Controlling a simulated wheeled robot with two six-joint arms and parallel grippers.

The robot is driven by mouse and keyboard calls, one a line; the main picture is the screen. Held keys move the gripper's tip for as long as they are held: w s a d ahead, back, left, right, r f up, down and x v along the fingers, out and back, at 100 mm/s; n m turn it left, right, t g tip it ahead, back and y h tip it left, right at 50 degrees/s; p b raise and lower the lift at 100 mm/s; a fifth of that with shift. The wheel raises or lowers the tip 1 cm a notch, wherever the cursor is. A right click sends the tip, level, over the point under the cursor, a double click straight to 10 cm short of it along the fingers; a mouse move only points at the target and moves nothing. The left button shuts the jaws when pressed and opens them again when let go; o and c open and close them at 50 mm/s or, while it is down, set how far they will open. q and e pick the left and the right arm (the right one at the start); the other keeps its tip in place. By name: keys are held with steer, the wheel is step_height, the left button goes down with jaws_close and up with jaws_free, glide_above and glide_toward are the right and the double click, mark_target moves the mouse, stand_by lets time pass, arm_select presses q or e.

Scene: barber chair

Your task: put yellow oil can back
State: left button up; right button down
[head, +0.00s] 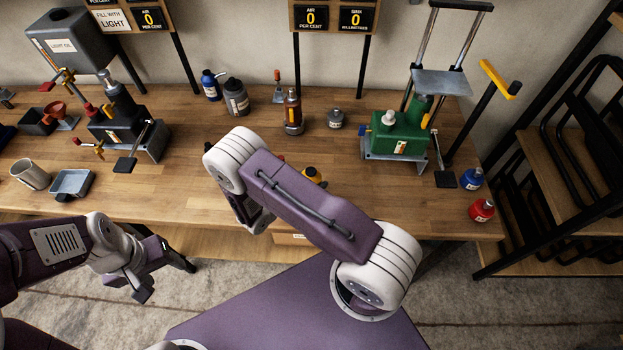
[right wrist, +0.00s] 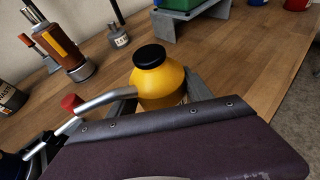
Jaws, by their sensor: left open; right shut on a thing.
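The yellow oil can (right wrist: 161,84) has a black cap and stands out in the right wrist view, with a silver spout reaching left to a red tip. A small part of the yellow oil can (head: 313,174) shows in the head view, mostly hidden behind my purple right arm. My right gripper (right wrist: 165,98) is shut on the can. Its lower part is covered, so I cannot tell whether it touches the table. My left gripper (head: 163,282) is open and empty, low in front of the table's front edge.
The wooden table (head: 250,180) holds a green jack (head: 398,138), a black press (head: 122,128), a brown bottle (head: 292,112), a dark grey can (head: 236,97), a blue bottle (head: 472,179) and a red bottle (head: 481,210). Bare tabletop lies left of my right arm. A black rack (head: 560,190) stands right.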

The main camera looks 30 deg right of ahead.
steer(key=shift+f, duration=0.15)
steer(key=shift+c, duration=2.2)
jaws_free()
